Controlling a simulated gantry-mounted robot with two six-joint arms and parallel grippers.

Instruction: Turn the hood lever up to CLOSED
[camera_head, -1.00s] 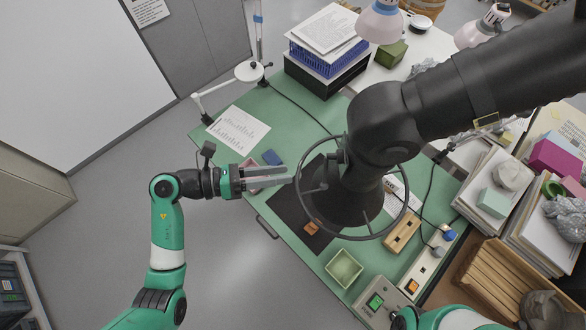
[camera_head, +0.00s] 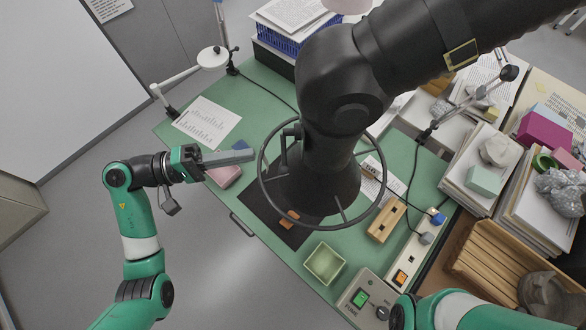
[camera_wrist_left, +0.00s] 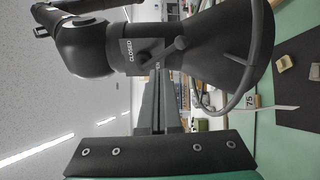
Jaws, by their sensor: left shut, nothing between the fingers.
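The black fume hood (camera_head: 318,188) hangs over the bench with a ring around its flare; it also shows in the left wrist view (camera_wrist_left: 215,50). In that view, sideways white lettering reads CLOSED (camera_wrist_left: 129,51). The dark lever (camera_wrist_left: 172,47) lies on the hood's neck and points right, away from that word. Part of a second label (camera_wrist_left: 157,65) ends in "EN", the rest hidden. My left gripper (camera_head: 250,155) is shut and empty beside the hood's ring. In the wrist view its fingers (camera_wrist_left: 158,78) reach toward the lever; contact cannot be told. My right gripper is out of frame.
A dark mat (camera_head: 262,222) with orange-brown sherds (camera_head: 289,219) lies under the hood. A pale green tray (camera_head: 325,263), a wooden block (camera_head: 387,220) and a switch box (camera_head: 365,300) stand nearby. A lamp (camera_head: 213,58) stands at the back left.

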